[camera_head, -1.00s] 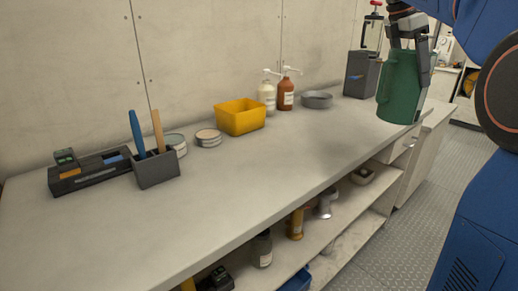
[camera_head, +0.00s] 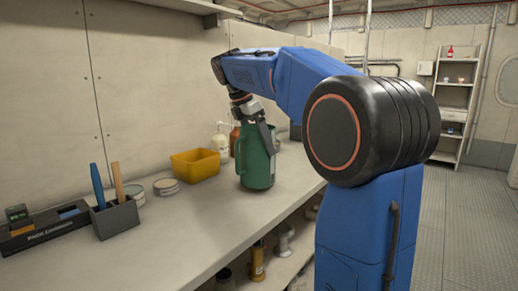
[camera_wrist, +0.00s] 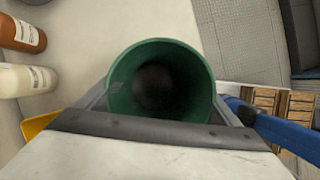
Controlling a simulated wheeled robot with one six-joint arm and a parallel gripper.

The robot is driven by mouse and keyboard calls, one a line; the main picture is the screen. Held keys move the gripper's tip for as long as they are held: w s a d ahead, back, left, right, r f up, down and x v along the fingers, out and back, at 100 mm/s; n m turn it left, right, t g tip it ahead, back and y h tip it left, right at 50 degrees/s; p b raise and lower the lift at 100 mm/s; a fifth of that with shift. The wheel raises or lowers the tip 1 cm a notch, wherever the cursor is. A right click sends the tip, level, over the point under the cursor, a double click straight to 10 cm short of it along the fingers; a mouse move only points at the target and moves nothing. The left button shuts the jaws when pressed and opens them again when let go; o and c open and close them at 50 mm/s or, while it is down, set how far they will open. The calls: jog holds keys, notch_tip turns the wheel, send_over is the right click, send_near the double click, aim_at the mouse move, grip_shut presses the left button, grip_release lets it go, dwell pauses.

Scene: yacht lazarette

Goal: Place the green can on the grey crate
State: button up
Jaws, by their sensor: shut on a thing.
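The green can (camera_head: 257,165) is an open-topped cylinder. My gripper (camera_head: 254,143) is shut on it, with fingers on both sides of its wall. In the head view the can is upright over the bench; I cannot tell whether its base touches the top. The wrist view looks down into the empty-looking can (camera_wrist: 160,85). No grey crate is clearly recognizable.
On the bench (camera_head: 165,235) stand a yellow bin (camera_head: 195,165), pump bottles (camera_head: 220,140), round tins (camera_head: 165,186), a grey tool holder (camera_head: 116,218) and a dark organizer (camera_head: 45,228). The front middle of the bench is clear. A shelf rack (camera_head: 458,100) stands far right.

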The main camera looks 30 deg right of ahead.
jog(key=shift+d+f, duration=0.1)
jog(key=shift+f, duration=0.95)
jog(key=o, duration=1.9)
jog(key=shift+o, duration=0.2)
